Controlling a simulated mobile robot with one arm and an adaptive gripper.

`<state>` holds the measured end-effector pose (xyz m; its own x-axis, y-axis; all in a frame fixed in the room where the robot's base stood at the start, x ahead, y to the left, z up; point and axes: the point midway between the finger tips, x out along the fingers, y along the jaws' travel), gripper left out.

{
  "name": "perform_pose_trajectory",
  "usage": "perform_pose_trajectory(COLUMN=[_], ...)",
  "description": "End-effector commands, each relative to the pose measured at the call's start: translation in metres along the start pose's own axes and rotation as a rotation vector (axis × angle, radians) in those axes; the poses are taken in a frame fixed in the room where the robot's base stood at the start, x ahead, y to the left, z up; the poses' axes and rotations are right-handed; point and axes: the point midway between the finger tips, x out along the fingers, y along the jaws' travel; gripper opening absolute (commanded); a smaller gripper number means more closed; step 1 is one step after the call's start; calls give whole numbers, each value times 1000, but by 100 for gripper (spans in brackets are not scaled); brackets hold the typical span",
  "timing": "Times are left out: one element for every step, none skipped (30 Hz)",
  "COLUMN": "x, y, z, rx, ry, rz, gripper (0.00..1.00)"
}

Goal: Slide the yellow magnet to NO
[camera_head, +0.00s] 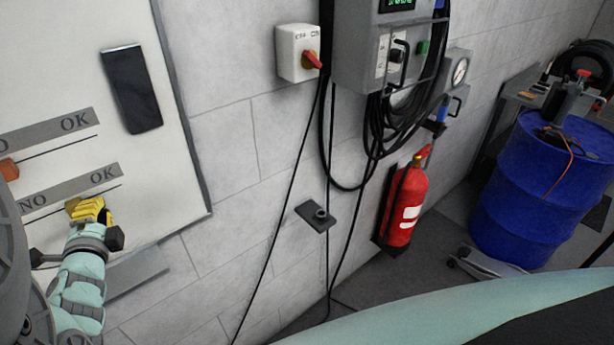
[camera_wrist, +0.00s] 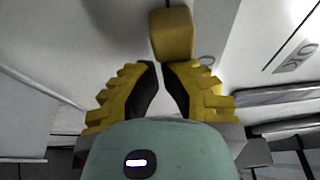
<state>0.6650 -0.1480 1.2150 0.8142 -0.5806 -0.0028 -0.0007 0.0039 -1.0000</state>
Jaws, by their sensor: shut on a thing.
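The yellow magnet (camera_head: 72,205) sits on the whiteboard, at the line under the lower NO–OK label strip (camera_head: 68,190). It is about midway between the words NO and OK. In the wrist view it is a yellow block (camera_wrist: 172,35) at the fingertips. My gripper (camera_head: 92,210) has yellow fingers and reaches up to the board at the magnet. In the wrist view my gripper (camera_wrist: 160,66) has its tips close together, shut on the magnet. The fingers partly cover the magnet in the head view.
An orange magnet (camera_head: 8,170) is on the upper line, toward its left end. A dark eraser-like block (camera_head: 131,88) is on the board above. A grey ledge (camera_head: 138,280) is below the board. A switch box (camera_head: 298,52), fire extinguisher (camera_head: 404,205) and blue drum (camera_head: 545,185) stand farther right.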

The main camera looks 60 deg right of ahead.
Motion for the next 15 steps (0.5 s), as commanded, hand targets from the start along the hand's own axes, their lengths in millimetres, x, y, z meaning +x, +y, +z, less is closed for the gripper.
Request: perform_pose_trajectory(x=[-5, -7, -10, -12, -14, -16, -18, -19, -20, -21, -22, -23, -23, -23, -23], y=[2, 2, 2, 3, 3, 2, 2, 1, 0, 0, 0, -1, -1, -1, -1], z=[14, 20, 28, 34, 40, 46, 50, 53, 56, 58, 60, 62, 62, 63, 63], rx=[3, 2, 2, 2, 1, 0, 0, 1, -1, -2, -2, -2, -2, -2, -3], ry=[-8, -7, -6, -8, -9, -9, -7, -6, -5, -5, -5, -5, -6, -6, -7], rz=[4, 3, 3, 4, 4, 3, 2, 1, 0, -1, -1, 0, 0, 0, 0], gripper=[0, 0, 0, 0, 0, 0, 0, 0, 0, 0, 0, 0, 0, 0, 0])
